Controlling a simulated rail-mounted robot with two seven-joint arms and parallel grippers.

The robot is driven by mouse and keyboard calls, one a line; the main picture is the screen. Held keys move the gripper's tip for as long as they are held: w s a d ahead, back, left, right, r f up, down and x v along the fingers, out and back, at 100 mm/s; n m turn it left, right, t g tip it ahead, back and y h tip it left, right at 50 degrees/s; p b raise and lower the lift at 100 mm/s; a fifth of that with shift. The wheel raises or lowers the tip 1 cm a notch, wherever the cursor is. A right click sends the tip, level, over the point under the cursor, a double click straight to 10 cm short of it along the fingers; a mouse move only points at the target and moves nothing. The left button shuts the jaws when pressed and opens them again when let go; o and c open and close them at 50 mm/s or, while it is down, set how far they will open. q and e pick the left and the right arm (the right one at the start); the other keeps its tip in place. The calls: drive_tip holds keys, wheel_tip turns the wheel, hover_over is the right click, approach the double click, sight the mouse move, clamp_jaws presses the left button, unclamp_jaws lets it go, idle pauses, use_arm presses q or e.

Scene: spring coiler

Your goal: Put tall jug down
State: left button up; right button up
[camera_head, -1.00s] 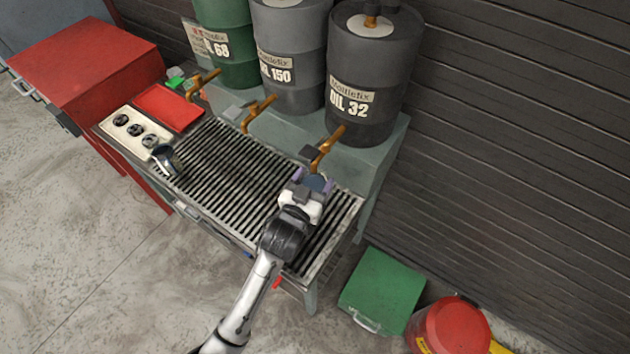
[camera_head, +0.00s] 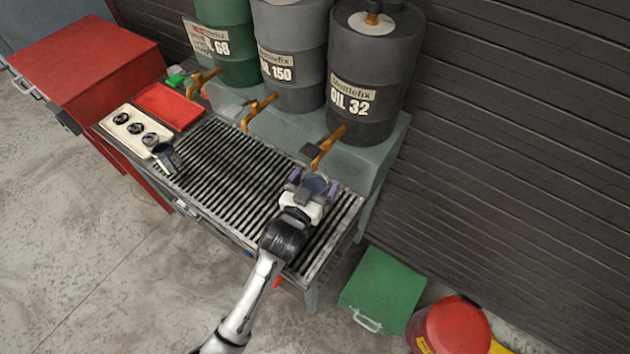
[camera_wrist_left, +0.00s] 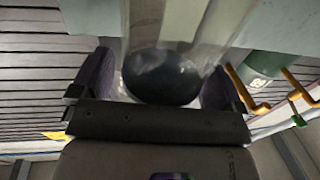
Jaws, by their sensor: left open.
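The tall jug (camera_head: 315,183) is a clear vessel standing at the right end of the slatted grate, just in front of the tap under the OIL 32 drum. My left gripper (camera_head: 314,187) is open, with its purple-padded fingers on either side of the jug. In the left wrist view the see-through jug (camera_wrist_left: 165,75), with a dark round area in it, fills the space between the fingers (camera_wrist_left: 160,85). Small gaps seem to show beside it. The jug's lower part is mostly hidden by my gripper in the head view. My right gripper is not in view.
A smaller jug (camera_head: 165,158) stands at the grate's left end, by a cream tray (camera_head: 135,127) with round dark items. A red tray (camera_head: 170,106) lies behind. Brass taps (camera_head: 327,148) jut over the grate's back edge. The middle of the grate (camera_head: 230,165) is clear.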

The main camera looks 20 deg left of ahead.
use_arm(q)
drive_tip(key=shift+s+r, duration=0.15)
drive_tip(key=s+p, duration=0.1)
drive_tip(key=s, duration=1)
drive_tip(key=shift+s+a, duration=0.3)
drive_tip(key=shift+a, duration=0.05)
drive_tip(key=s+a+f+g, duration=0.1)
drive_tip(key=s+f+g, duration=0.2)
drive_tip(key=s, duration=0.4)
drive_tip(key=s+a+f+m+g, duration=0.1)
drive_tip(key=s+a+f+g, duration=0.1)
drive_tip(key=s+f+g, duration=0.2)
drive_tip(key=s+a+f+g, duration=0.2)
drive_tip(key=s+f+g, duration=0.1)
drive_tip(key=s+g, duration=0.4)
drive_tip(key=s, duration=0.3)
drive_tip(key=shift+f+y, duration=0.3)
drive_tip(key=shift+y, duration=0.1)
drive_tip(key=shift+c, duration=0.4)
idle(0.4)
